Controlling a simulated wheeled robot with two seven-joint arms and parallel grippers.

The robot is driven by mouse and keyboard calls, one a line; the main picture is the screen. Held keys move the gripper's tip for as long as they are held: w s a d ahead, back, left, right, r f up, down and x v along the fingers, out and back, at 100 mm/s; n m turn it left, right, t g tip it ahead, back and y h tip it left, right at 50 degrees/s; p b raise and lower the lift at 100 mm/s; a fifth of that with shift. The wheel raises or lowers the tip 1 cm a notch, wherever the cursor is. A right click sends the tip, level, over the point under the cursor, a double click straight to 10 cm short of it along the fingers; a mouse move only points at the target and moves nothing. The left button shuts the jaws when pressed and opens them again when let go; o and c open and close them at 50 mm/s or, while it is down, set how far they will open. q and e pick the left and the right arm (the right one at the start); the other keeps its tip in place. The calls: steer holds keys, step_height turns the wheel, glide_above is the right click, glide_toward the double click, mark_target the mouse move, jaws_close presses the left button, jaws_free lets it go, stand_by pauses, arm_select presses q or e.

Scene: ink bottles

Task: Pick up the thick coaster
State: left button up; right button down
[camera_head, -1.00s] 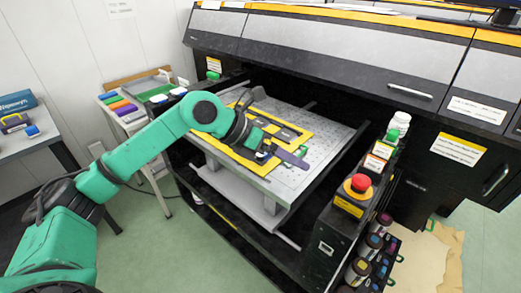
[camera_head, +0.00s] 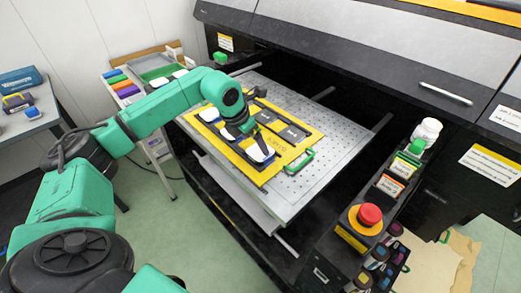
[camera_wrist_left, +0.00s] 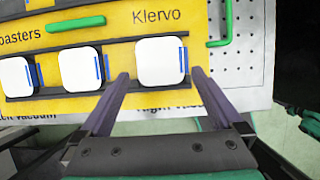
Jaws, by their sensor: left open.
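Three white rounded-square coasters sit in a row in a yellow fixture (camera_head: 222,148) on the perforated bed. The wrist view shows the left one (camera_wrist_left: 17,77), the middle one (camera_wrist_left: 80,67) and the right one (camera_wrist_left: 160,60), each with a blue strip at its right side. I cannot tell from these frames which is thickest. My left gripper (camera_wrist_left: 160,76) is open, its purple fingers on either side of the right coaster's near edge. In the head view the same gripper (camera_head: 256,134) is over the row, by the coaster nearest the front (camera_head: 260,152). My right gripper is not in view.
Dark bars cross the fixture, and a green handle (camera_head: 300,161) stands at its right edge. The printer control panel with a red stop button (camera_head: 367,216) and bottles is at right. A side cart (camera_head: 150,95) with colored items stands at left.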

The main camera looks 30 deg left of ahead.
mark_target(259, 152)
arm_select(q)
steer(key=p+x, duration=0.2)
steer(key=x, duration=0.2)
steer(key=shift+w+f, duration=0.2)
steer(key=shift+w, duration=0.05)
steer(key=shift+d+f, duration=0.1)
steer(key=shift+f, duration=0.2)
steer(key=shift+w+f, duration=0.1)
steer(key=c, duration=1.3)
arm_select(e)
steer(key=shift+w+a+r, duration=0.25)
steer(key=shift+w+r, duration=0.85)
